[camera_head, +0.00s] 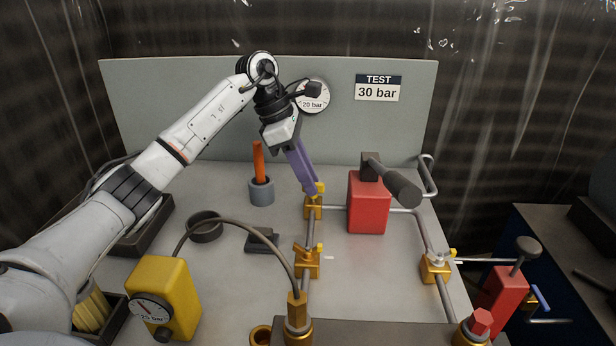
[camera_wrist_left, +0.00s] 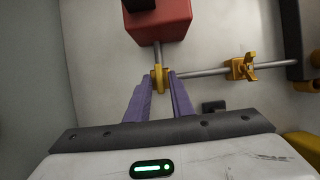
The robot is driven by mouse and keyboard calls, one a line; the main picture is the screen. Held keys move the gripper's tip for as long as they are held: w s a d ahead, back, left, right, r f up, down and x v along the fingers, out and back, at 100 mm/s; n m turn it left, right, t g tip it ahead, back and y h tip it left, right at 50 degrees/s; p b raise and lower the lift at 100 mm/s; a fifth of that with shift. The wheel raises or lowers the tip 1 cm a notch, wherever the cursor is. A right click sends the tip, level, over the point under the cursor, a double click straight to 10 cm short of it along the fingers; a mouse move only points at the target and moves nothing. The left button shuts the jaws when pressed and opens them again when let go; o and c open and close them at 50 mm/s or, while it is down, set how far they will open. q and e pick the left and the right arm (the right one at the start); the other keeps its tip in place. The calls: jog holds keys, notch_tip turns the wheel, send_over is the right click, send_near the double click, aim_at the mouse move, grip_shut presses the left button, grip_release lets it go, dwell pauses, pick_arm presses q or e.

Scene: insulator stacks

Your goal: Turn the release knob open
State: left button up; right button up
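A small yellow knob (camera_head: 319,187) stands on a brass valve (camera_head: 313,207) at the far end of the pipe run, left of the red block. My left gripper (camera_head: 315,191) reaches down to it with purple fingers. In the left wrist view the yellow knob (camera_wrist_left: 159,78) sits between the two fingertips (camera_wrist_left: 160,80). The fingers stand close on both sides with little or no gap, so they look shut on it. The fingers hide part of the knob in the head view. My right gripper is not in view.
A red block (camera_head: 368,203) with a dark hammer-shaped handle (camera_head: 392,182) stands just right. Another yellow valve (camera_head: 307,262) lies nearer along the pipe. A grey cup (camera_head: 261,191) with an orange stick stands left. A yellow gauge box (camera_head: 165,290) with a hose stands front left.

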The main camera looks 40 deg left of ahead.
pick_arm(q)
grip_shut()
